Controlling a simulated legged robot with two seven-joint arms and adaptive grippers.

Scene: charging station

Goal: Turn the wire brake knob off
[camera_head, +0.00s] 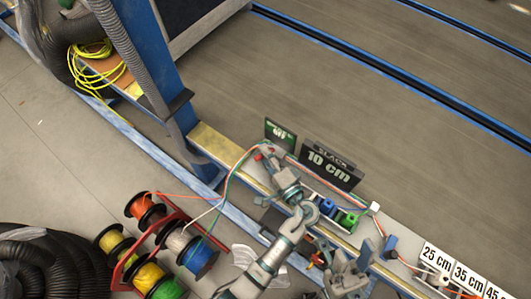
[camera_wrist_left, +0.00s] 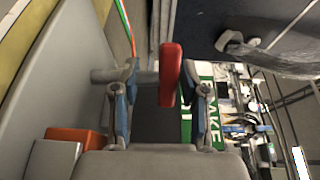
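The red wire brake knob (camera_wrist_left: 170,75) stands between the two fingers of my left gripper (camera_wrist_left: 167,92) in the left wrist view. Gaps show on both sides of it, so the gripper looks open around it. A grey shaft (camera_wrist_left: 108,75) lies beside the knob, partly behind the left finger. In the head view my left gripper (camera_head: 274,166) is at the rail by the green sign (camera_head: 280,133), with a bit of red (camera_head: 257,157) at its tip. The green wire brake sign (camera_wrist_left: 208,110) also shows behind the fingers. My right gripper (camera_head: 348,270) is low in the head view; its fingers are unclear.
A black slack sign (camera_head: 330,163) reading 10 cm stands right of my left gripper. Wires run from the spool rack (camera_head: 150,245) past my left arm to the rail. Blue and green clips (camera_head: 338,213) and length signs (camera_head: 455,270) line the rail to the right.

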